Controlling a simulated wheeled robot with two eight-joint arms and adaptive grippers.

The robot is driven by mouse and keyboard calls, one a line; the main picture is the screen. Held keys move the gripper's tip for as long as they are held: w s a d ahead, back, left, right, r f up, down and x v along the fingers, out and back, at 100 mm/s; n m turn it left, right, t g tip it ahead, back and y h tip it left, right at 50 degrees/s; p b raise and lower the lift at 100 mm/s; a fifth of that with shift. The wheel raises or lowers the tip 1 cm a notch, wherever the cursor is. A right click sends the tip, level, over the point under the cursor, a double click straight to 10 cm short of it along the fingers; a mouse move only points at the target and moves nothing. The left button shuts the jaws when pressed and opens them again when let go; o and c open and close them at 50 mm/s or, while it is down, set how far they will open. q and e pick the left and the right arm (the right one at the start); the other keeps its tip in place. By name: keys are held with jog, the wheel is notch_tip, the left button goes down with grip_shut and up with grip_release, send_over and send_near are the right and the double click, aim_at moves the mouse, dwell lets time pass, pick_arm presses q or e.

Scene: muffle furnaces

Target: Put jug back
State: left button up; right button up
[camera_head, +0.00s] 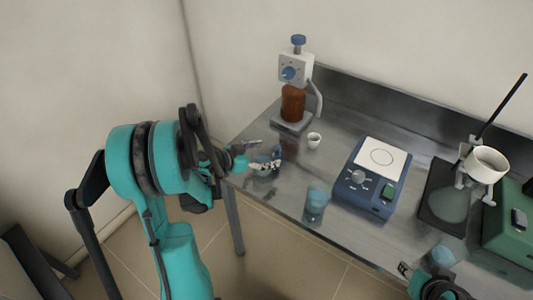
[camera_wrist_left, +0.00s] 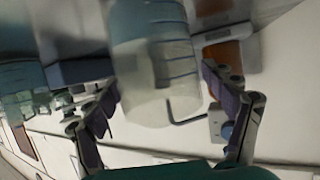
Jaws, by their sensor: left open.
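My left gripper (camera_head: 250,156) is open at the left end of the steel bench. In the left wrist view its two fingers (camera_wrist_left: 160,88) stand apart on either side of a translucent jug (camera_wrist_left: 150,50) with blue band markings. The jug fills the space ahead of the fingers; I cannot tell whether either finger touches it. In the head view a clear vessel (camera_head: 266,162) sits at the left gripper's tips, partly hidden by it. My right gripper (camera_head: 412,270) shows only partly at the lower edge, beside a blue-tinted vessel; its jaw state is unclear.
A blue-tinted beaker (camera_head: 316,203) stands near the bench's front edge. A blue stirrer (camera_head: 372,178), a small white cup (camera_head: 314,140) and a dispenser with a brown bottle (camera_head: 293,102) stand behind. A stand holds a white bowl (camera_head: 487,163) at right.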

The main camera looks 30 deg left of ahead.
pick_arm(q)
jog(key=p+v, duration=0.3)
jog(key=v, duration=0.8)
jog(key=s+d+n+g+y, duration=0.25)
jog(key=d+g, duration=0.25)
jog(key=d, duration=0.8)
jog(key=s+d+r+n+y, duration=0.2)
jog(key=s+d+r+y, duration=0.1)
jog(key=s+d, duration=0.3)
jog(key=shift+s+d+r+n, duration=0.25)
jog(key=shift+s+r+n, duration=0.15)
jog(key=shift+s, duration=0.6)
